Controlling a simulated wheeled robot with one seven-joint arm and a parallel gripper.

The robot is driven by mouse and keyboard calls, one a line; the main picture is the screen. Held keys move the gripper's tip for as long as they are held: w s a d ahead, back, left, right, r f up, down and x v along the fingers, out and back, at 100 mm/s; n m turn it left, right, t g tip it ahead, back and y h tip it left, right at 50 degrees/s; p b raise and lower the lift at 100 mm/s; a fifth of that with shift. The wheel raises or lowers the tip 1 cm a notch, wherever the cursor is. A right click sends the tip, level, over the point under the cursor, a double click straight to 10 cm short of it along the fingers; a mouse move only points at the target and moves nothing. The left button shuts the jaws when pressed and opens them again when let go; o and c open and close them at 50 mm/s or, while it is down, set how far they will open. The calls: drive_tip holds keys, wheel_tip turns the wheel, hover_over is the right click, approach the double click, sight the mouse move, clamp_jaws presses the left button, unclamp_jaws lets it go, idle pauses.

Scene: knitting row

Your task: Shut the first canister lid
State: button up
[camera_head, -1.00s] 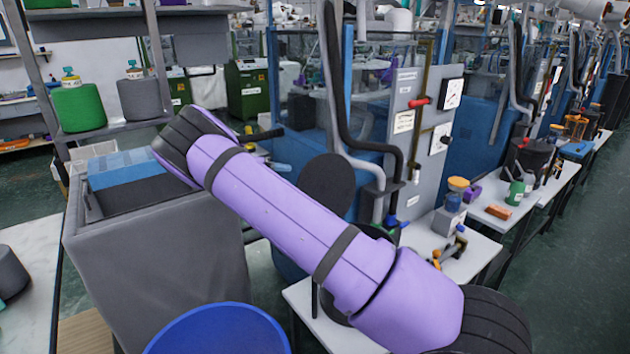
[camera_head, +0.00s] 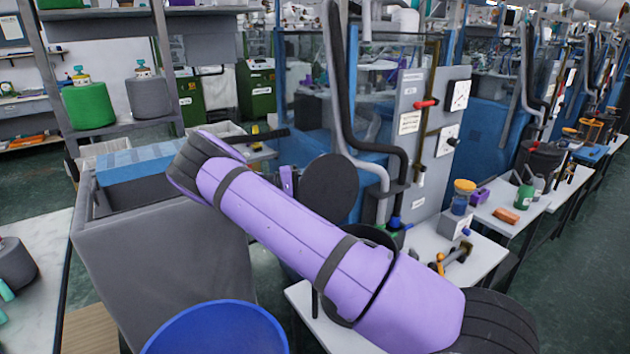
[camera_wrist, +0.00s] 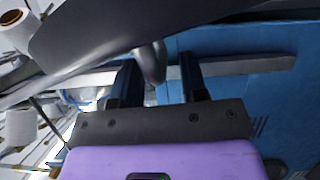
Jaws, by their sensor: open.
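The nearest canister is dark, and its black rim (camera_head: 385,282) shows around and behind my purple arm; most of its body is hidden. A dark round disc (camera_head: 330,188), which looks like its lid, stands up and open to the left of the rim. In the wrist view my gripper (camera_wrist: 158,62) is open, with its two dark fingers apart. A grey rounded piece (camera_wrist: 151,64) shows between or beyond the fingers; I cannot tell whether it touches them. A large dark curved surface (camera_wrist: 120,28) crosses above them. The fingers are hidden in the head view.
A grey bin (camera_head: 165,260) stands at left and a blue round tub (camera_head: 215,330) in front. Black hoses (camera_head: 350,110) and a grey panel (camera_head: 412,125) rise behind the lid. Floor is open at right.

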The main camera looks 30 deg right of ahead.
drive_tip(key=shift+x, duration=0.9)
clamp_jaws()
drive_tip(key=shift+s, duration=0.1)
